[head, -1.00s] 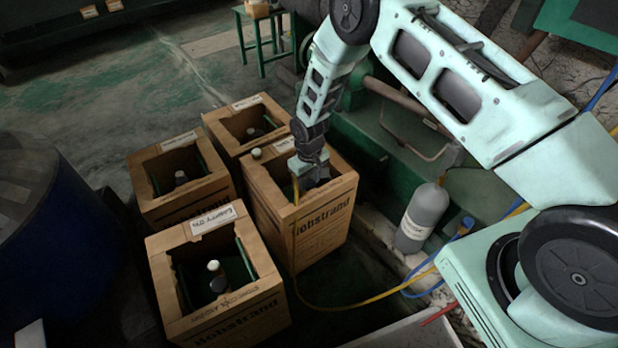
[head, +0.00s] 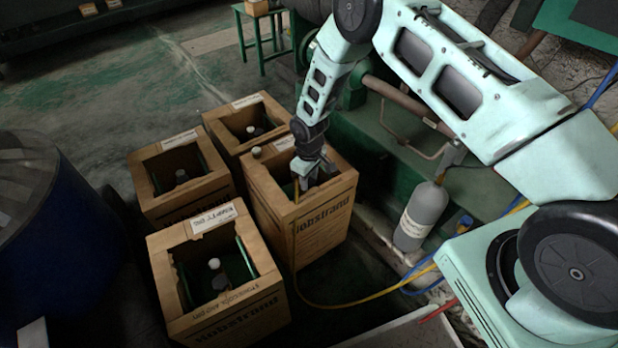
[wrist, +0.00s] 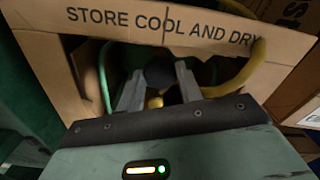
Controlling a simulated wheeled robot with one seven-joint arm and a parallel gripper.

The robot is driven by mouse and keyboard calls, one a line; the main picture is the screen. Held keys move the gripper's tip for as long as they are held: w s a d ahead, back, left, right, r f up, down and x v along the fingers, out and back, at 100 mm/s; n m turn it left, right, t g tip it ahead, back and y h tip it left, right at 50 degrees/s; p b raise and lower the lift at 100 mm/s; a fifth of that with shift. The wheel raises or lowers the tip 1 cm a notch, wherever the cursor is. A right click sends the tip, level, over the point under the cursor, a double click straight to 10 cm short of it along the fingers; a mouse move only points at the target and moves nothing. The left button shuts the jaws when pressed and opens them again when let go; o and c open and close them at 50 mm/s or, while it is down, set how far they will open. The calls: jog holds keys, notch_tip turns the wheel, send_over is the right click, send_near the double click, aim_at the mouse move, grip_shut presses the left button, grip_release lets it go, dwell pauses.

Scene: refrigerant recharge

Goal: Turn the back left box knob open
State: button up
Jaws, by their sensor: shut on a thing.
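Four cardboard boxes stand close together on the floor in the head view, each open at the top. My gripper (head: 314,172) reaches down into the right-hand box (head: 312,228), which has a yellow hose at its rim. In the wrist view my gripper (wrist: 159,90) has its two grey fingers on either side of a dark round knob (wrist: 160,71), shut on it. A small brass part (wrist: 155,102) shows below the knob. The cylinder under it is mostly hidden. The back left box (head: 247,128) and middle left box (head: 182,182) hold cylinders.
The front box (head: 225,320) holds a white-capped cylinder. A white cap (head: 256,152) sits at the right-hand box's corner. A grey cylinder (head: 421,218) stands right. A yellow hose (head: 370,297) crosses the floor. A blue drum (head: 65,235) stands left.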

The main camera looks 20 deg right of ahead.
aim_at(309, 181)
jog(key=o, duration=0.7)
jog(key=shift+r, duration=0.1)
jog(key=shift+r+p, duration=1.6)
jog(key=shift+r, duration=7)
